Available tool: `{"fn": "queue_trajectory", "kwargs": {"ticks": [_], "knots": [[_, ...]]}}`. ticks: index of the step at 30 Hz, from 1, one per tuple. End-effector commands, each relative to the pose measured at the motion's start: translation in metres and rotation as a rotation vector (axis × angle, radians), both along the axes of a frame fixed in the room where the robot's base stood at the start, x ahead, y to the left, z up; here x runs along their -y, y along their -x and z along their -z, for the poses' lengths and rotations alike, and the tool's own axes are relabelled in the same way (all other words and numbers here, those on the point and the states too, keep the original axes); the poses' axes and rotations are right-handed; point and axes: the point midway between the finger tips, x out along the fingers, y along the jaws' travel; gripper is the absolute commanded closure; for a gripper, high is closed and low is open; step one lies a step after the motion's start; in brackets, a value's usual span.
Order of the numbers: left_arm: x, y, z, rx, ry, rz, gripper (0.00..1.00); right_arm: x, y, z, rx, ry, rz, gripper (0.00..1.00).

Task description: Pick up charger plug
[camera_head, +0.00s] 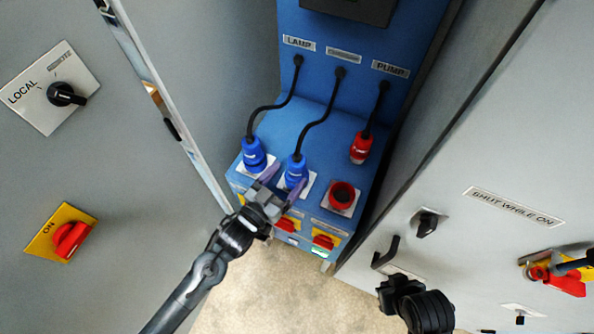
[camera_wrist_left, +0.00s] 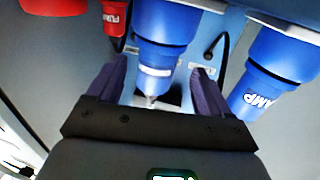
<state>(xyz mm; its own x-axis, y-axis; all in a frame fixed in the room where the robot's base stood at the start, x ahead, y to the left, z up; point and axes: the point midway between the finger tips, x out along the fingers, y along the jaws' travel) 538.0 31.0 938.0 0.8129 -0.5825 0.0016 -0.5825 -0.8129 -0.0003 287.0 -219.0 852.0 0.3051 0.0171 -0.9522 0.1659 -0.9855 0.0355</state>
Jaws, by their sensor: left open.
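The charger plug (camera_head: 296,168) is the blue middle plug, on a black cable from the middle label, standing at the middle white-framed socket place on the blue panel. In the left wrist view the blue plug (camera_wrist_left: 166,38) is upper centre, with a pale lower end. My left gripper (camera_head: 281,182) is open at this plug. In the left wrist view its purple fingers (camera_wrist_left: 158,85) stand either side of the plug's lower end, with gaps visible. A dark part at bottom right of the head view looks like my right arm; its jaws cannot be made out.
The blue lamp plug (camera_head: 254,154) is close on the left. The red pump plug (camera_head: 361,148) hangs at the right, above an empty red socket (camera_head: 342,195). Red switches (camera_head: 286,224) sit below. Grey cabinets flank the blue panel (camera_head: 325,130).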

Motion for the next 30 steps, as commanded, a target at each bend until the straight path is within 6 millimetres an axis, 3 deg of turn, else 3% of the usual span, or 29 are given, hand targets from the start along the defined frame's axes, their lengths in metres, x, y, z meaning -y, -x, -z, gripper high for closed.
{"fn": "queue_trajectory", "kwargs": {"ticks": [19, 29, 30], "knots": [[0.038, -0.046, 0.003, 0.0, 0.0, 0.0, 0.2, -0.002, -0.001, 0.01, 0.002, -0.006, 0.003, 1.0], [0.041, -0.051, 0.002, -0.001, -0.001, 0.0, 0.2, 0.0, -0.001, 0.01, 0.002, 0.001, -0.001, 1.0], [0.041, -0.05, 0.002, -0.001, -0.001, 0.0, 0.25, 0.0, -0.001, 0.01, 0.002, 0.002, -0.001, 1.0]]}}
